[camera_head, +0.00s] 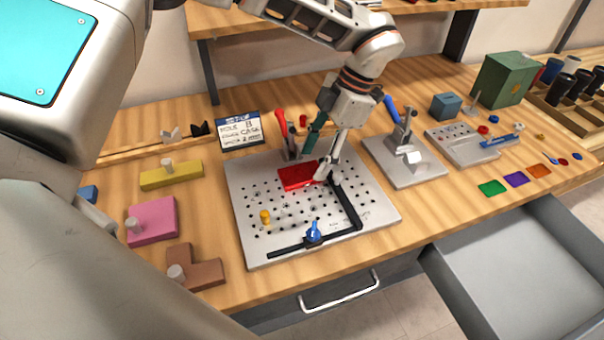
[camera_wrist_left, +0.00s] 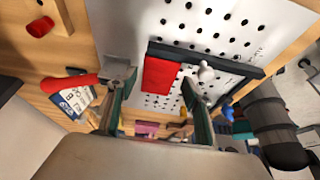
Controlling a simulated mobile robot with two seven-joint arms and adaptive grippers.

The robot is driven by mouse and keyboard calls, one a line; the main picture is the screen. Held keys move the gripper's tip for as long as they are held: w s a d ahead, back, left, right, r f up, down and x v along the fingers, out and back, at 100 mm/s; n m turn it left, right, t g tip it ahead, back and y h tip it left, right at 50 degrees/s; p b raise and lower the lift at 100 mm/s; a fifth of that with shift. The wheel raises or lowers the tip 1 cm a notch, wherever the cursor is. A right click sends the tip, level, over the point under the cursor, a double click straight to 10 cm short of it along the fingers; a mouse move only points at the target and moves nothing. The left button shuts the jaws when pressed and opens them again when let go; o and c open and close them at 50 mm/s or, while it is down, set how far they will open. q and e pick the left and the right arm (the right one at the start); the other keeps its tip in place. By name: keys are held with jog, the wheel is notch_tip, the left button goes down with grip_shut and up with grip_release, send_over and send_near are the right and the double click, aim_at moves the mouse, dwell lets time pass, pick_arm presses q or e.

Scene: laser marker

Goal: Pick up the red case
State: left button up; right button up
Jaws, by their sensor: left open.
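The red case (camera_head: 297,176) is a flat red block lying on the perforated grey plate (camera_head: 262,205), against the upper end of a black L-shaped fence. My left gripper (camera_head: 316,163) comes down from above, open, its two fingers apart over the case's far and right sides. In the left wrist view the red case (camera_wrist_left: 160,75) shows beyond and between the open fingers of my gripper (camera_wrist_left: 155,92). I cannot tell whether either finger touches it. My right gripper is not in view.
A red-handled tool (camera_head: 281,122) stands just behind the case, close to my fingers. The black fence (camera_head: 347,203) and a blue knob (camera_head: 313,232) are on the plate. A stand (camera_head: 407,158) is at right. An open drawer (camera_head: 510,270) juts out at lower right.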

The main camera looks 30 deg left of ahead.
aim_at(301, 175)
pick_arm(q)
jog(key=shift+x, duration=1.2)
jog(key=c, duration=0.9)
